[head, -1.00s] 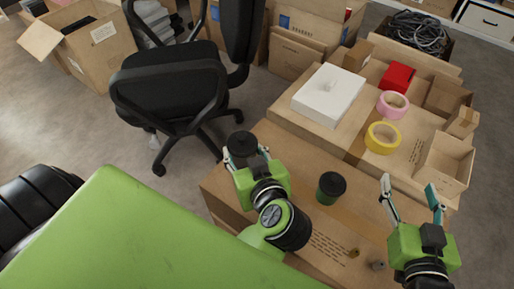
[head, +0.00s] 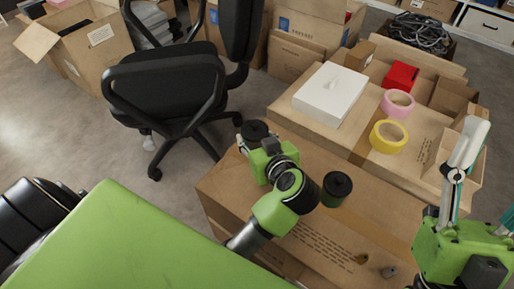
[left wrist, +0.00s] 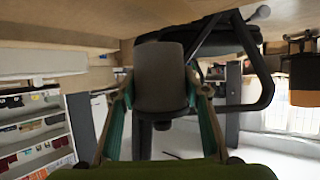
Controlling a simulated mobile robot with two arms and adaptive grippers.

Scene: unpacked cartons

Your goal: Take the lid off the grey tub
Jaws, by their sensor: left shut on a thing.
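My left gripper (head: 256,142) is shut on the grey tub, over the far left part of the front carton. The tub's dark round lid (head: 255,130) shows from above in the head view.
A green tub with a black lid (head: 336,187) stands on the front carton (head: 325,235), close to my left arm. Two small pieces lie near its front. Behind are a white box (head: 330,93), yellow tape (head: 389,136) and pink tape (head: 397,103). An office chair (head: 170,85) stands left.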

